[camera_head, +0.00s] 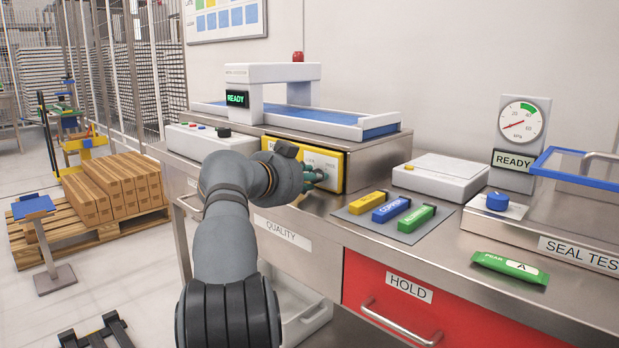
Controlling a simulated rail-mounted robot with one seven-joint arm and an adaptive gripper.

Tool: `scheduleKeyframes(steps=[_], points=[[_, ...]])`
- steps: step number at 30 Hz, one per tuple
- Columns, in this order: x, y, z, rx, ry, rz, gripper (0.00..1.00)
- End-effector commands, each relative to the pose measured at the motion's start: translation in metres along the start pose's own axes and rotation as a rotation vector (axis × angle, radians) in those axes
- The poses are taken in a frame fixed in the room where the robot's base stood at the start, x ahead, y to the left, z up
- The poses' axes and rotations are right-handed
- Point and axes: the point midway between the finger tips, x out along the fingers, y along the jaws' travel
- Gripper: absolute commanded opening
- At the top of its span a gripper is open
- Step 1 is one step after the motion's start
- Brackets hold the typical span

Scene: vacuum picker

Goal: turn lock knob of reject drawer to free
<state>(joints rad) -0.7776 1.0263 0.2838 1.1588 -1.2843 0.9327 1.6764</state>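A yellow drawer front (335,153) is set in the steel housing below the blue-bedded machine. It carries white labels whose text is partly covered by my arm. My gripper (316,176) is right at this front, near its lower middle, and points into it. A small dark teal part shows at the fingertips; I cannot tell whether it is the lock knob or part of my gripper. The wrist hides most of the fingers and the knob, so the grip and the knob's angle are not visible. The drawer looks closed.
A grey mat (385,219) with yellow, blue and green packs lies right of my gripper. A white scale (440,176) stands behind it. A red HOLD drawer (400,294) is below the counter.

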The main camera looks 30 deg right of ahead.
Motion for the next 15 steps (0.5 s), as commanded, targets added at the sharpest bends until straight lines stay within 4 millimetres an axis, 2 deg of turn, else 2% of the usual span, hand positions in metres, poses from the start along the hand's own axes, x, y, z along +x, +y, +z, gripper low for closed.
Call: scheduleKeyframes(steps=[8, 15], points=[[0.0008, 0.0018, 0.0002, 0.041, 0.006, -0.025, 0.00], [0.0026, 0.0078, 0.0031, 0.173, 0.009, -0.083, 0.00]])
